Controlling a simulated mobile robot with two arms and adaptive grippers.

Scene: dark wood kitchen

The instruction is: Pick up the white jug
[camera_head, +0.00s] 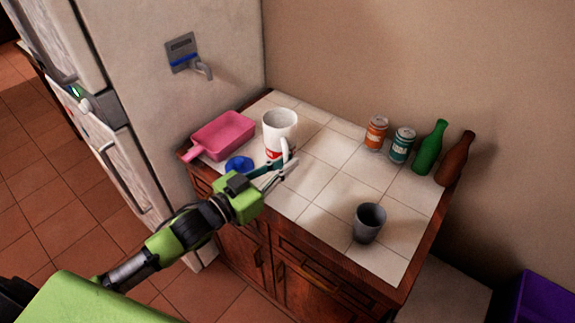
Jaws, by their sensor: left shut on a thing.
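The white jug (279,126) stands upright near the back left of the tiled counter (322,179). It has a red mark low on its side, and its handle points toward the front right. My left gripper (285,165) reaches in from the front left and is shut on the jug's handle. The fingers partly hide the lower handle. Whether the jug's base is lifted off the tiles cannot be told. My right gripper is not in view.
A pink pan (223,136) and a blue lid-like item (239,164) lie left of the jug. A grey cup (368,222) stands at the front right. Two cans (376,133), a green bottle (430,148) and a brown bottle (455,159) line the back right. A fridge (165,100) borders the left.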

